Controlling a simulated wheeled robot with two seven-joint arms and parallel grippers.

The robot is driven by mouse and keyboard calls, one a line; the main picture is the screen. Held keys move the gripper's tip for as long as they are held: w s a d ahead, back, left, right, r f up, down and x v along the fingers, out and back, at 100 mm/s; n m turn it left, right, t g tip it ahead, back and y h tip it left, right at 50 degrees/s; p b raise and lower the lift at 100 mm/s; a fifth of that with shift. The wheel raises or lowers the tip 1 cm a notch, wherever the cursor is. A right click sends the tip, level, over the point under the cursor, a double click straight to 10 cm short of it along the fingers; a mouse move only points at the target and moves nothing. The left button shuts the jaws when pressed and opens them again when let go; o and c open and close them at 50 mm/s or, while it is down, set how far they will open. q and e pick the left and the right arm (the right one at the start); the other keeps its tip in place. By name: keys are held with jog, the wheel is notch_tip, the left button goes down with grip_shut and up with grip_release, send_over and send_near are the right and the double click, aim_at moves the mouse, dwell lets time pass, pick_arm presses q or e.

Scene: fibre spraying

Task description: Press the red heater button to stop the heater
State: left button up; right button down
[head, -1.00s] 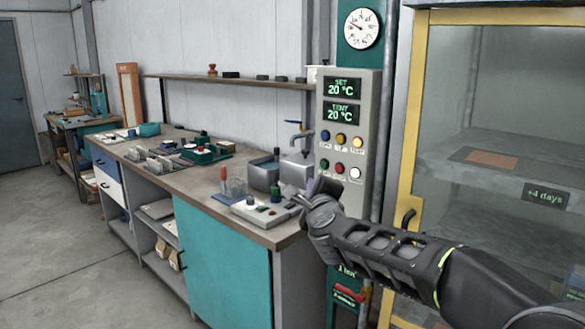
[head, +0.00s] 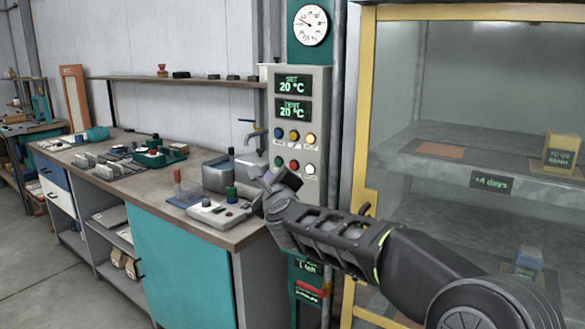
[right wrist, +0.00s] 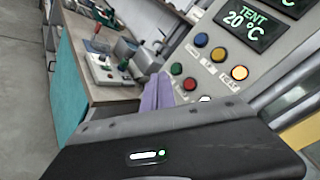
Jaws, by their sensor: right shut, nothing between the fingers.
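The red heater button (head: 294,165) sits in the lower row of the grey control panel (head: 321,130), between a green button (head: 278,161) and a white one (head: 310,169). It also shows in the right wrist view (right wrist: 190,84), just beyond my gripper. In the right wrist view a purple-grey fingertip (right wrist: 157,93) points up beside the green button. My left gripper is out of view.
A yellow-framed glass cabinet (head: 362,120) stands right of the panel. Both displays read 20 °C.

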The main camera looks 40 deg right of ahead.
jog(key=w+d+b, duration=0.1)
jog(key=w+d, duration=0.1)
jog(key=d, duration=0.4)
jog(key=shift+d, duration=0.15)
dwell(1.9)
jog(key=shift+w+d, duration=0.1)
jog(key=shift+d, duration=0.2)
jog(key=shift+w+d+b, duration=0.1)
jog(key=shift+d+b, duration=0.25)
jog(key=shift+d, duration=0.1)
dwell(0.7)
dwell(0.3)
jog(key=shift+s+a, duration=0.25)
jog(key=shift+a, duration=0.55)
jog(key=shift+a, duration=0.1)
jog(key=a, duration=0.2)
jog(key=s+a, duration=0.1)
jog(key=a, duration=0.1)
jog(key=shift+s+a+p, duration=0.2)
jog(key=shift+a+p, duration=0.1)
jog(key=shift+p, duration=0.1)
